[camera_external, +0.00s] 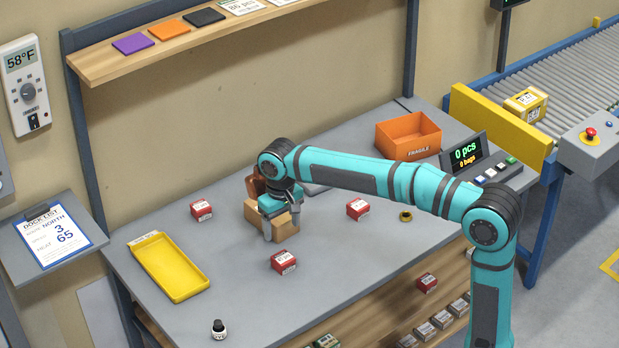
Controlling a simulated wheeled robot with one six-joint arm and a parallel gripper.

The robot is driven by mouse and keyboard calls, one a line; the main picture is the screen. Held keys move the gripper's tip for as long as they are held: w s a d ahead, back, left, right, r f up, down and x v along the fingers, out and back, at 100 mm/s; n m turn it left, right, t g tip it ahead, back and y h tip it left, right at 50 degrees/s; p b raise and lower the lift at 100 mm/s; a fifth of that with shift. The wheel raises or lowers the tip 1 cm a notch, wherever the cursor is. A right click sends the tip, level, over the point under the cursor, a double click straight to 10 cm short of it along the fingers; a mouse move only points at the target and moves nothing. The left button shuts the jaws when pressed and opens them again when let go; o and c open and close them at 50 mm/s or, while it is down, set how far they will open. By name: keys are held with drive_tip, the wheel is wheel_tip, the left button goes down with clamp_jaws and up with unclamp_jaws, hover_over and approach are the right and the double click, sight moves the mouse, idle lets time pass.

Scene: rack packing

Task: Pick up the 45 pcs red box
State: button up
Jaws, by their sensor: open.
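Three small red boxes with white labels lie on the grey table: one at the left (202,210), one at the front (283,262) and one at the right (358,209). A further red box (427,283) sits on the lower shelf. The labels are too small to read, so I cannot tell which is the 45 pcs one. My gripper (282,228) is open and points down at mid-table, between the left and right red boxes and behind the front one. A tan box (258,235) is at its fingers, partly hidden by them; I cannot tell whether they touch it.
A yellow tray (168,266) lies at the left, a black-capped bottle (219,330) at the front edge. A tape roll (405,216), an orange bin (409,136) and a display reading 0 pcs (466,153) stand at the right. An overhead shelf (113,66) runs along the back.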

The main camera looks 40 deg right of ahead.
sight(283, 257)
wheel_tip(283, 257, down, 12)
drive_tip(key=shift+d+f, duration=0.1)
drive_tip(key=shift+f, duration=0.05)
drive_tip(key=c, duration=1.1)
